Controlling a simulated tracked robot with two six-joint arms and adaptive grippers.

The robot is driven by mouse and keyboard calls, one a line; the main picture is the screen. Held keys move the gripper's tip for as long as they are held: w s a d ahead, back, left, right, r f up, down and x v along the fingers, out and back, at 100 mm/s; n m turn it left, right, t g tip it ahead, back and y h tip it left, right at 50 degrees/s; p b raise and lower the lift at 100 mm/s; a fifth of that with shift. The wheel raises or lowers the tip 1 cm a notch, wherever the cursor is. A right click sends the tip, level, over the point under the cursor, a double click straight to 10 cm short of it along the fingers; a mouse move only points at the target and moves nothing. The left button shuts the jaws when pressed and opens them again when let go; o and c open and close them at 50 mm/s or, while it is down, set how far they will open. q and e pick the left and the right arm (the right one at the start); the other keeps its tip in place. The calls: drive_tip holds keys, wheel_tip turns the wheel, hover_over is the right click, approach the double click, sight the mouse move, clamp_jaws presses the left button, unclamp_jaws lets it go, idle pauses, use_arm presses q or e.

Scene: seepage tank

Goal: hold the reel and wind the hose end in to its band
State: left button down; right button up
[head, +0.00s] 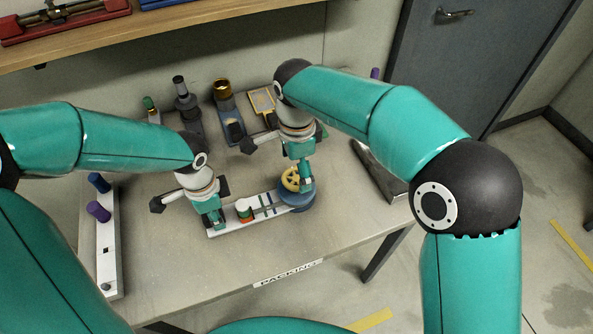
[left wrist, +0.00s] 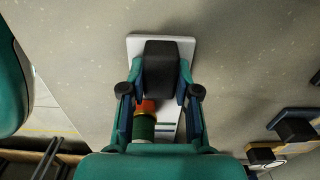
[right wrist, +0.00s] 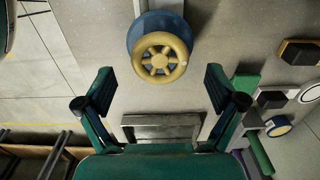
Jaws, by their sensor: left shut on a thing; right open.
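The reel shows as a blue drum (head: 297,197) with a yellow spoked wheel (head: 289,180) on top, at the right end of a white base strip (head: 236,228). In the right wrist view the yellow wheel (right wrist: 160,57) lies ahead of my right gripper (right wrist: 160,88), which is open and empty. A short green, red and white cylinder (head: 244,210), possibly the hose end, stands on the strip near coloured stripes. My left gripper (head: 214,222) is shut on a black block (left wrist: 161,65) at the strip's left end. The left fingers partly hide that block.
Several bottles and fittings (head: 187,105) stand along the back wall. A dark metal tray (head: 378,175) lies at the right edge. The front of the table is clear.

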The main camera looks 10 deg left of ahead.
drive_tip(key=shift+f, duration=1)
drive_tip(key=shift+c, duration=0.2)
drive_tip(key=c, duration=1.1)
